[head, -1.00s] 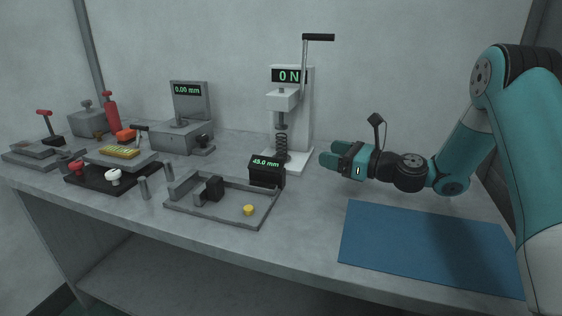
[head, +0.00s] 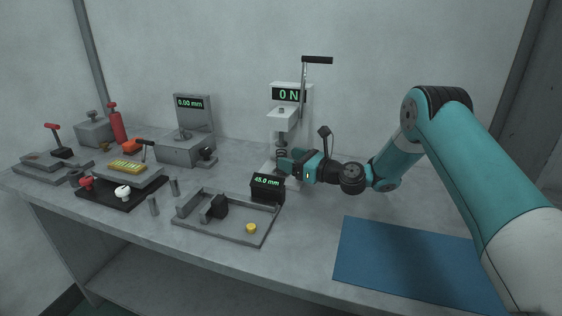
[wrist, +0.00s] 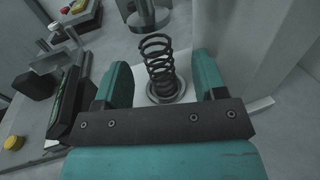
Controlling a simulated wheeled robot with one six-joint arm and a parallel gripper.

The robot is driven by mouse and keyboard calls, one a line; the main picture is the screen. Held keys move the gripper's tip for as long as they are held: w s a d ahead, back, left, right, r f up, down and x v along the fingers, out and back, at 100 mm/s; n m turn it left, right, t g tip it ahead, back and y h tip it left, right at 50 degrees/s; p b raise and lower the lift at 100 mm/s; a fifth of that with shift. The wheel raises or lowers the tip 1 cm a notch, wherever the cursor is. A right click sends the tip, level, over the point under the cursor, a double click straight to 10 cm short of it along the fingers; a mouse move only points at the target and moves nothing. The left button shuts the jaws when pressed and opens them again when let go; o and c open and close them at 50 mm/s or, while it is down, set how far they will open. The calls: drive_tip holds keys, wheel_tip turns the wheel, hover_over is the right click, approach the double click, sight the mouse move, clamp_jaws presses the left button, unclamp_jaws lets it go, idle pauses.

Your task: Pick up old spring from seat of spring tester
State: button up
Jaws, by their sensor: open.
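The old spring (wrist: 158,62) is a dark coil standing upright on the round metal seat (wrist: 166,92) of the spring tester, seen in the wrist view. My gripper (wrist: 163,78) is open, with one teal finger on each side of the spring and a visible gap on both sides. In the head view my gripper (head: 288,162) is at the tester's base and hides most of the spring; only the top coils (head: 281,153) show. The spring tester (head: 285,112) is white, with a lever and a display reading 0 N. Its plunger is above the spring.
A black 45.0 mm readout (head: 267,187) stands just left of my gripper. A grey tray (head: 215,236) with a yellow knob (head: 251,228) lies in front of it. A blue mat (head: 400,262) lies at the right front. The bench between mat and tester is clear.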

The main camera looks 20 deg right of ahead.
drive_tip(key=x, duration=0.5)
drive_tip(key=shift+a+p, duration=0.2)
drive_tip(key=shift+p, duration=0.1)
drive_tip(key=shift+c, duration=0.3)
drive_tip(key=c, duration=1)
